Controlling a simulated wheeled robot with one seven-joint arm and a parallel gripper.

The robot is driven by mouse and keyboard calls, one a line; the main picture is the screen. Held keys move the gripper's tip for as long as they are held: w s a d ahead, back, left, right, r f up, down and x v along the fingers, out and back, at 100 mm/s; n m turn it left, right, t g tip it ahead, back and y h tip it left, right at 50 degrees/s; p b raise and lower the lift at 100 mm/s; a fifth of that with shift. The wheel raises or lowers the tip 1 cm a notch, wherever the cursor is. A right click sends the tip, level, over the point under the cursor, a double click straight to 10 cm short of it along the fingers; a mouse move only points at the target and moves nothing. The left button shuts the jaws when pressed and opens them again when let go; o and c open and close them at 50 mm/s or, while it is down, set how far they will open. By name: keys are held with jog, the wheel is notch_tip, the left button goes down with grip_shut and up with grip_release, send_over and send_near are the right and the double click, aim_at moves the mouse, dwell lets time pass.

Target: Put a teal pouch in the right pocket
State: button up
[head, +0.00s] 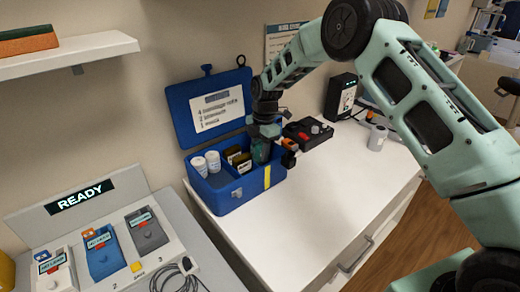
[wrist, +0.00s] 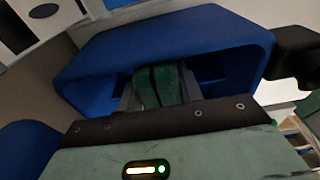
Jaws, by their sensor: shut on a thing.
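A blue case (head: 232,203) stands on the white counter with its lid up. My gripper (head: 264,136) points down over the right end of the case. It is shut on a teal pouch (head: 261,152), which hangs upright in or just over the right pocket; I cannot tell whether it touches the pocket floor. In the wrist view the teal pouch (wrist: 165,84) sits between the fingers, inside the outline of the blue case's wall (wrist: 190,32). The pouch's lower end is hidden.
Two white tubs (head: 206,163) fill the left of the case, with dark packs (head: 238,160) in the middle. A dark device with a red knob (head: 308,132) stands right behind the case. A station marked READY (head: 85,196) is at left. The counter's front right is clear.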

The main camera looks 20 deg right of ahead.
jog(key=shift+f+b, duration=0.4)
jog(key=shift+f, duration=0.4)
jog(key=o, duration=1.1)
jog(key=shift+o, duration=0.2)
notch_tip(320, 180, up, 17)
jog(key=d+b, duration=0.2)
jog(key=shift+w+r+b, duration=0.15)
jog(key=shift+w+b, duration=0.25)
